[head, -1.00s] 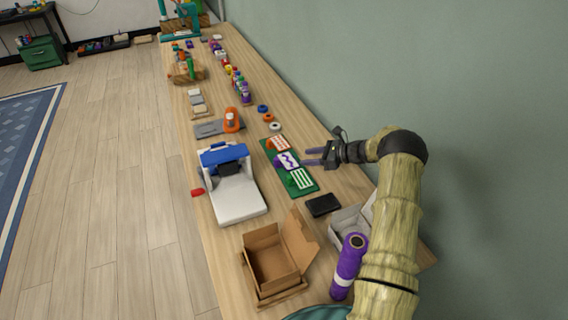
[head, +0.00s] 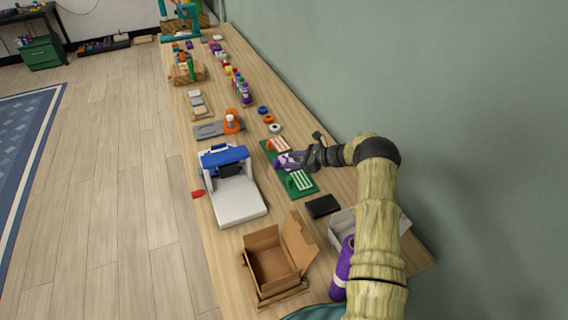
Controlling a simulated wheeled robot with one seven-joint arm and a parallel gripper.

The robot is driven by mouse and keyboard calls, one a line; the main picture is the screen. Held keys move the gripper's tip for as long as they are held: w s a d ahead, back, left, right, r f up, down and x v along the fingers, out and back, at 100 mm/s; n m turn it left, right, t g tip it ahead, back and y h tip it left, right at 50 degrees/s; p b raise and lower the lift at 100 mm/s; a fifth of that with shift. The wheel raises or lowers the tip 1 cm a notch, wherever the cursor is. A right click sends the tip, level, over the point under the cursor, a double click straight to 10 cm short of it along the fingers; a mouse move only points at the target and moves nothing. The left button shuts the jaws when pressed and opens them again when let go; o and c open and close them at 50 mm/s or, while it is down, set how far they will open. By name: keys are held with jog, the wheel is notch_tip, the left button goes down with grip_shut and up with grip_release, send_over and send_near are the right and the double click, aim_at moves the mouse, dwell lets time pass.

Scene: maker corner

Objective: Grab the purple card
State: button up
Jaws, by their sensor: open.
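The purple card (head: 281,159) lies on the green mat (head: 313,193), between an orange-striped card (head: 279,145) and a green-striped card (head: 301,180). My gripper (head: 289,163) reaches in from the right, its purple-tipped fingers over or around the purple card. It is open. The fingers partly cover the card, and I cannot tell whether they touch it.
A white and blue machine (head: 238,193) stands left of the mat. A black box (head: 322,206) lies just below the mat, with an open cardboard box (head: 272,269) nearer. Tape rolls (head: 269,119) lie beyond the mat. The wall (head: 430,120) runs along the right.

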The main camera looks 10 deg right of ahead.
aim_at(281, 166)
jog(key=p+x, duration=0.1)
jog(key=x, duration=0.4)
jog(key=shift+a, duration=0.1)
jog(key=shift+c, duration=0.3)
grip_shut()
